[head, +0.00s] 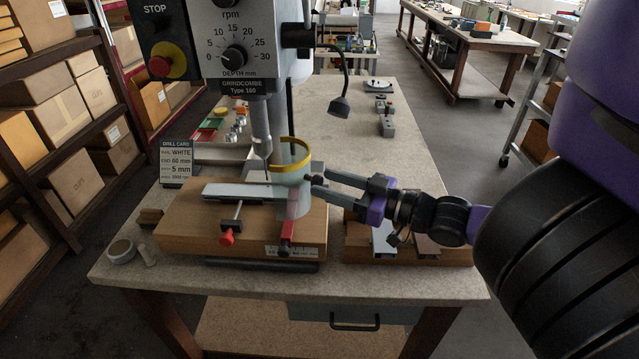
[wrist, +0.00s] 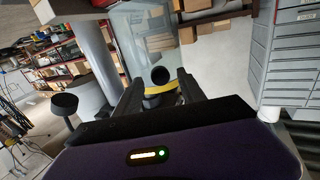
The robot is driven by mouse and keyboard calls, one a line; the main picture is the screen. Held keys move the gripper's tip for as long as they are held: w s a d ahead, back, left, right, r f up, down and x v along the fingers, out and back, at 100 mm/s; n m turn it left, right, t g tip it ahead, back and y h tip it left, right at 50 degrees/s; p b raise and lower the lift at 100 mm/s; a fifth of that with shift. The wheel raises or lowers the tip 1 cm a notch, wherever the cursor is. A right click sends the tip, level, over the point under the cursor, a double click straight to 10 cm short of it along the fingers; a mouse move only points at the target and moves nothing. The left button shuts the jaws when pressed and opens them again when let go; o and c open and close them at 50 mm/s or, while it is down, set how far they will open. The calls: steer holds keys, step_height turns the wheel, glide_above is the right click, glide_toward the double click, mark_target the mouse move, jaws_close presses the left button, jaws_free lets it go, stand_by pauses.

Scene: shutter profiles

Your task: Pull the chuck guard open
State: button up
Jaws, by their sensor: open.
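The chuck guard (head: 291,165) is a clear curved shield with a yellow top rim, standing around the right side of the drill spindle under the drill head. A small dark knob (head: 309,179) sits on its right side. In the wrist view the round black knob (wrist: 160,75) shows between my finger ends, with the yellow rim (wrist: 158,90) just below it. My gripper (head: 321,182) reaches in from the right with its fingers pointing at the guard. It is open, with a finger to each side of the knob in the wrist view. Contact cannot be made out.
A wooden block (head: 175,235) carries a metal bar and red-tipped clamps below the guard. A drill card (head: 180,162) stands at left. A wooden rack with profiles (head: 420,251) lies under my gripper. A bent lamp (head: 339,107) hangs behind.

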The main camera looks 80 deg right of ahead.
steer(key=s, duration=0.2)
steer(key=s+a+b, duration=0.1)
steer(key=s, duration=0.1)
steer(key=shift+s, duration=0.4)
steer(key=s+a+f+n+g+y, duration=0.1)
steer(key=a+f+n+y, duration=0.1)
steer(key=a+f, duration=0.6)
steer(key=s+a+f+n+g+y, duration=0.1)
steer(key=a+f+n, duration=0.15)
steer(key=a, duration=0.95)
steer(key=s+a+m+b, duration=0.1)
steer(key=a+m, duration=0.1)
steer(key=a, duration=1.2)
steer(key=shift+s+f+g, duration=0.25)
steer(key=shift+f+g, duration=0.1)
steer(key=shift+g, duration=0.05)
